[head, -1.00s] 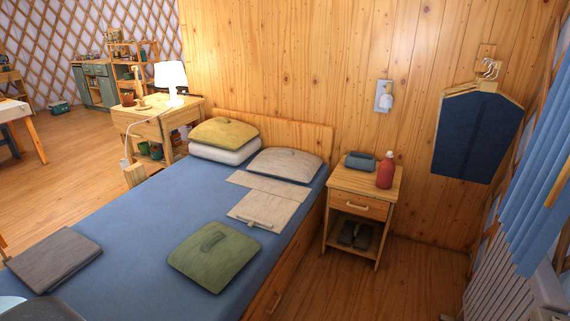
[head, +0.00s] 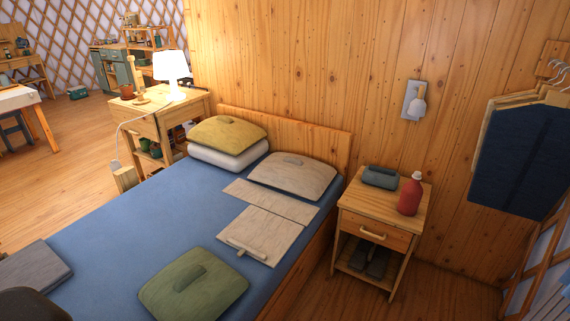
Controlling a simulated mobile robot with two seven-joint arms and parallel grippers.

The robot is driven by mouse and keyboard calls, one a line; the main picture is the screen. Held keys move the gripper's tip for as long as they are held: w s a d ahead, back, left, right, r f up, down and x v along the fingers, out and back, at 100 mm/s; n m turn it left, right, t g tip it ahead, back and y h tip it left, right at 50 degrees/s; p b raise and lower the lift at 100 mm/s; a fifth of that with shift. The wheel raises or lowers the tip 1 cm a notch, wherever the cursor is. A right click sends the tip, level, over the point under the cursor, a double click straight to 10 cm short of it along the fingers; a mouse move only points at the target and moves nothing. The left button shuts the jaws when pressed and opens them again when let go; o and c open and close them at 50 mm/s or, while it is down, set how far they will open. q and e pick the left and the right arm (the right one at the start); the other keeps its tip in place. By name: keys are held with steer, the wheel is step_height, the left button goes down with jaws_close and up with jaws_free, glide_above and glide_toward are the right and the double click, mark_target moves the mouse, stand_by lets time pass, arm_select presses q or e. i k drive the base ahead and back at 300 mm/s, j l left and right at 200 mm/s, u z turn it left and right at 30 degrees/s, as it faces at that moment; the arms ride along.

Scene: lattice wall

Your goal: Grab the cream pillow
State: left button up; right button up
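A pale beige-grey pillow (head: 292,176) with a handle-like strip on top lies at the head of the bed (head: 120,225), on the right near the headboard. A white pillow (head: 222,158) lies to its left, under a mustard-yellow pillow (head: 228,134). I cannot tell for certain which of the two pale pillows is the cream one; the beige one has nothing on top of it. Neither of my grippers shows in the head view.
A folded beige cloth (head: 268,233) and a green cushion (head: 193,288) lie on the bed. A nightstand (head: 375,232) with a red bottle (head: 410,194) and a grey-blue item (head: 380,178) stands right of the bed. A lamp (head: 173,70) stands on the left side table.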

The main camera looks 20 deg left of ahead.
mark_target(305, 177)
steer(key=i+l+u, duration=0.15)
steer(key=i, duration=0.4)
steer(key=i+l+u, duration=0.2)
steer(key=i, duration=0.4)
steer(key=i+l+u, duration=0.15)
steer(key=i, duration=0.4)
steer(key=i+l+u, duration=0.2)
steer(key=i+l, duration=0.15)
steer(key=i, duration=0.15)
